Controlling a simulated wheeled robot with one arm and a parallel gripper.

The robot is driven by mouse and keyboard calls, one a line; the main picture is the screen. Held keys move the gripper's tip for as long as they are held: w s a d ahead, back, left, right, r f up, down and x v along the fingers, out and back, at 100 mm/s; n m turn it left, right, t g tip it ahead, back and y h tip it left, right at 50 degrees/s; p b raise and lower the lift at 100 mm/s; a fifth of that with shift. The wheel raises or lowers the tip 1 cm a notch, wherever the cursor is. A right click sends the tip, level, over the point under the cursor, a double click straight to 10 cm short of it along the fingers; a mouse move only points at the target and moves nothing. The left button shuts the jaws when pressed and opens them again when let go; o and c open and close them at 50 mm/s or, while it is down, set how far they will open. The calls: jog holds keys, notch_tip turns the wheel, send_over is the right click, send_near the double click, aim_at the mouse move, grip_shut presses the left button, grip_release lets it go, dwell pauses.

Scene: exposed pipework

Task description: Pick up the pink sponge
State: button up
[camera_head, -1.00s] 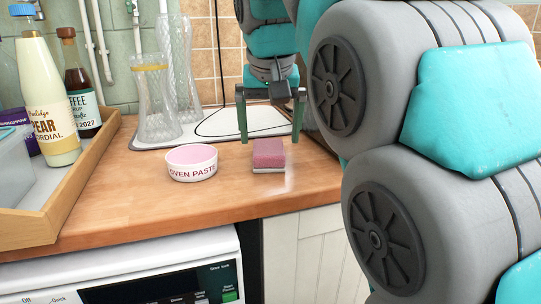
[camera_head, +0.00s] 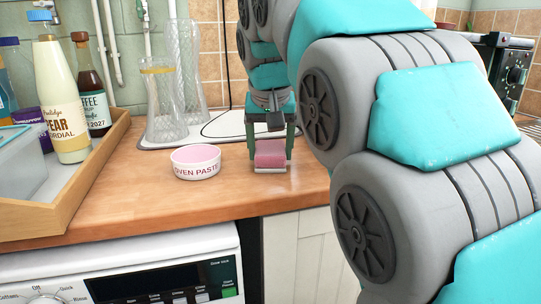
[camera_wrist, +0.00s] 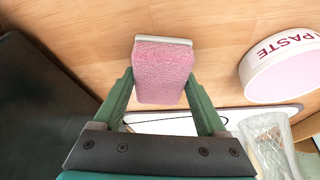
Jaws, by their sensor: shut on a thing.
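The pink sponge (camera_head: 270,153), with a pale layer underneath, is on the wooden counter near its front edge, to the right of the oven paste bowl. My gripper (camera_head: 270,155) is over it, with one green finger on each side. In the wrist view, the sponge (camera_wrist: 163,72) sits between the two fingertips of my gripper (camera_wrist: 163,92), which are shut on it. I cannot tell whether the sponge is lifted clear of the counter.
The oven paste bowl (camera_head: 196,162) stands close on the left. Glass vases (camera_head: 163,105) stand behind on a white tray (camera_head: 222,128). A wooden tray (camera_head: 92,168) with bottles is at the far left. The counter (camera_head: 140,200) in front of the bowl is clear.

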aim_at(270, 145)
jog(key=c, duration=0.4)
jog(key=shift+r, duration=0.2)
jog(key=shift+c, duration=0.2)
jog(key=shift+r, duration=1.6)
jog(key=s+d+b, duration=0.1)
jog(key=s+d, duration=0.1)
jog(key=s, duration=0.5)
jog(key=s+d+r+b, duration=0.1)
jog(key=s+d, duration=0.2)
jog(key=s, duration=0.5)
jog(key=shift+d+r+b, duration=0.25)
jog(key=shift+b, duration=0.05)
jog(key=o, duration=0.8)
jog(key=c, duration=0.6)
jog(key=shift+c, duration=0.4)
